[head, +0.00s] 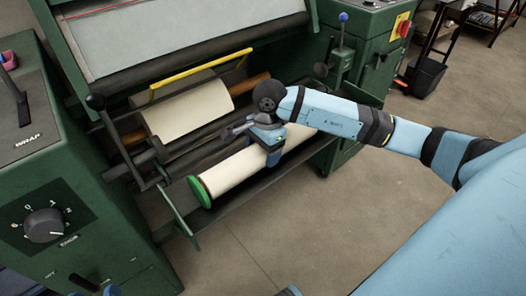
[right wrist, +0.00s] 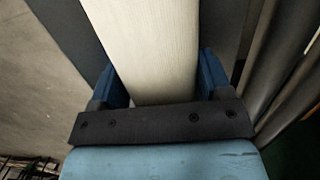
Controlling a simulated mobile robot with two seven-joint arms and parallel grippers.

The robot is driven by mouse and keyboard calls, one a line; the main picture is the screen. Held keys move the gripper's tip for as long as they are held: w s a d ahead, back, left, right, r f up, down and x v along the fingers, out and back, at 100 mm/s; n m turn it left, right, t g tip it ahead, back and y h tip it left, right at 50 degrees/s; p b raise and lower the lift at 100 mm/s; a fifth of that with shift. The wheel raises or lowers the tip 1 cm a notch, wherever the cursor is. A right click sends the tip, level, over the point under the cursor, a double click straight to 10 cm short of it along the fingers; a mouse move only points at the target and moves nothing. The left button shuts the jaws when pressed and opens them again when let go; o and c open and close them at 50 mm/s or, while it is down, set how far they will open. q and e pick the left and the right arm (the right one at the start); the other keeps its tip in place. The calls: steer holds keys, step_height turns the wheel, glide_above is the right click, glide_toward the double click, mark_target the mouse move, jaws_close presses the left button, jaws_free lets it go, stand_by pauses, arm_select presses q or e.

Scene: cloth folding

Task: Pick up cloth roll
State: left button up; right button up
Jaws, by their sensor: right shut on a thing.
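A cream cloth roll (head: 232,171) with a green end disc (head: 200,192) lies in the front tray of the green machine in the head view. My right gripper (head: 272,150) reaches down over the roll's middle and is shut on it. In the right wrist view the roll (right wrist: 146,50) fills the space between the two blue fingers (right wrist: 158,82), one on each side. The roll's far end is partly hidden behind my right arm. My left gripper is not clearly seen.
A second cream roll (head: 190,112) sits deeper in the machine under a yellow bar (head: 201,74). A black lever (head: 96,102) stands at the left, near a control panel with a dial (head: 43,225). Bare floor (head: 290,230) lies in front of the tray.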

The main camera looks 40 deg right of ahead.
arm_select(q)
steer(key=shift+f, duration=0.1)
arm_select(e)
steer(key=shift+r, duration=0.1)
steer(key=shift+w+r, duration=0.1)
steer(key=shift+r, duration=0.4)
arm_select(q)
steer(key=s+a+f+g+y+p, duration=0.2)
steer(key=a+f+g+p, duration=0.1)
steer(key=f, duration=0.3)
steer(key=shift+s+a+f+g+y+p, duration=0.2)
steer(key=shift+f+g+y+p, duration=0.1)
steer(key=shift+p, duration=0.25)
arm_select(e)
step_height(320, 180, up, 19)
